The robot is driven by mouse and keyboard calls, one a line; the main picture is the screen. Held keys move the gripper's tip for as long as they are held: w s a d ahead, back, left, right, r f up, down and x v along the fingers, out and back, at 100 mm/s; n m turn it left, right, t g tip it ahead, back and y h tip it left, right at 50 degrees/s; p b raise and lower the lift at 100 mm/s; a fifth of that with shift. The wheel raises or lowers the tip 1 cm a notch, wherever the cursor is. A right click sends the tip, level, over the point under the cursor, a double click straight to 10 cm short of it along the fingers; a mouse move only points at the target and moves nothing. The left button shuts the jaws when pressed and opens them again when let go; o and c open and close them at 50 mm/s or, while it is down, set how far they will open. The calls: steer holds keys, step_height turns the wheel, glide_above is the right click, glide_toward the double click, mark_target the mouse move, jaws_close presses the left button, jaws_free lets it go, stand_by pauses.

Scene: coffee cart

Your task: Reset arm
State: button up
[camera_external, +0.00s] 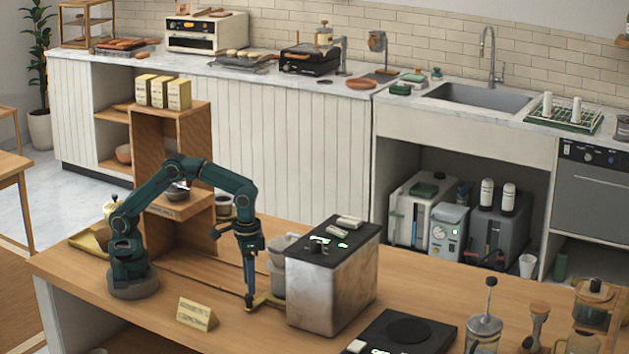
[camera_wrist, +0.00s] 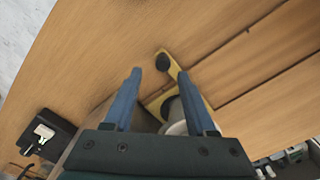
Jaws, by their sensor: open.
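My green arm (camera_external: 190,170) stands on the wooden cart top and bends over to the right. My gripper (camera_external: 249,300) points straight down, its tips low over the table. In the wrist view my gripper (camera_wrist: 158,88) shows two blue fingers spread apart, with nothing held between them. Part of a pale cup-like object (camera_wrist: 177,127) shows between the fingers, mostly hidden by my gripper.
A metal machine with a black top (camera_external: 330,285) stands close to the right of my gripper, with stacked pale cups (camera_external: 278,265) beside it. A yellow sign (camera_external: 196,314) stands in front of my base. A wooden shelf (camera_external: 170,125) with yellow boxes rises behind the arm.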

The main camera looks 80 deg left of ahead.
steer(key=shift+w+a, duration=0.1)
steer(key=s+a+r+n+t, duration=0.2)
steer(key=s+a+r+t, duration=0.15)
steer(key=a+r, duration=0.8)
steer(key=s+a+f+m+t, duration=0.1)
steer(key=s+a, duration=0.1)
steer(key=s, duration=0.3)
steer(key=s+a+f+m+t, duration=0.1)
steer(key=s+f, duration=0.1)
steer(key=s, duration=0.4)
steer(key=shift+a+f, duration=0.15)
steer(key=shift+a, duration=0.25)
